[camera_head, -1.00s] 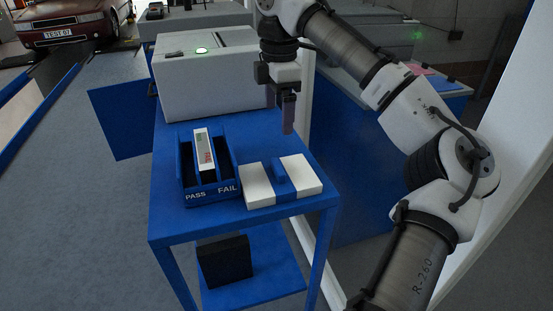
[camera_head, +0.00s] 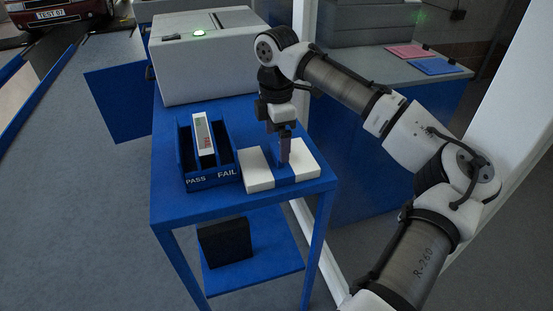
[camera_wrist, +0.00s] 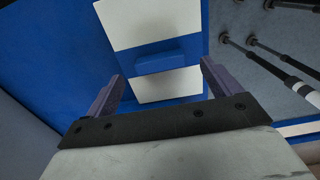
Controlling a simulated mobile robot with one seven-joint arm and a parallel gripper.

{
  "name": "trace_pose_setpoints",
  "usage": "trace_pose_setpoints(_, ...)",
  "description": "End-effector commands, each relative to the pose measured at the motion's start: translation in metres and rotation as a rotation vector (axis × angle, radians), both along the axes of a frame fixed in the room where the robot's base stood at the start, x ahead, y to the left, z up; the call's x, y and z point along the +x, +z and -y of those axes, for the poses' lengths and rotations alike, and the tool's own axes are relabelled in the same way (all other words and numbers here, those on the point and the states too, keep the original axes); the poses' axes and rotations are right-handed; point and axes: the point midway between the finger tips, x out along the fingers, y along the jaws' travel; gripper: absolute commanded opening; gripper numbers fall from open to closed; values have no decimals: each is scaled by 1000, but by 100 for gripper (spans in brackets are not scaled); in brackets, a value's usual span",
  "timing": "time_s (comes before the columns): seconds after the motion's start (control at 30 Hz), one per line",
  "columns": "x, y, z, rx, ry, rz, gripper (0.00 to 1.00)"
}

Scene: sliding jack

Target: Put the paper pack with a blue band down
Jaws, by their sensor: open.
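The paper pack with a blue band (camera_head: 258,172) lies flat on the blue table, at its front right. Its two white ends show on either side of the wide blue band, which has a raised blue block in its middle. My gripper (camera_head: 284,162) is over the band and hides part of it. In the wrist view, the pack (camera_wrist: 150,22) lies ahead of my open gripper (camera_wrist: 163,72). The raised block shows between the lines of the two fingers, with nothing held. I cannot tell whether the fingers touch the pack.
The blue table (camera_head: 230,205) has a blue PASS/FAIL tray (camera_head: 212,180) left of the pack, with a light upright item (camera_head: 203,130) in it. A large white box (camera_head: 205,60) with a green light stands behind. A dark box (camera_head: 225,241) sits on the lower shelf.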

Motion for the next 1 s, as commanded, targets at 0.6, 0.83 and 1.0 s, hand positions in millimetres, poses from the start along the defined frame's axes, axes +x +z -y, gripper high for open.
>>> trace_pose_setpoints(0.6, 0, -21, 0, 0, -1, 1, 66)
trace_pose_setpoints(0.83, 0, -21, 0, 0, -1, 1, 35)
trace_pose_setpoints(1.0, 0, -21, 0, 0, -1, 1, 13)
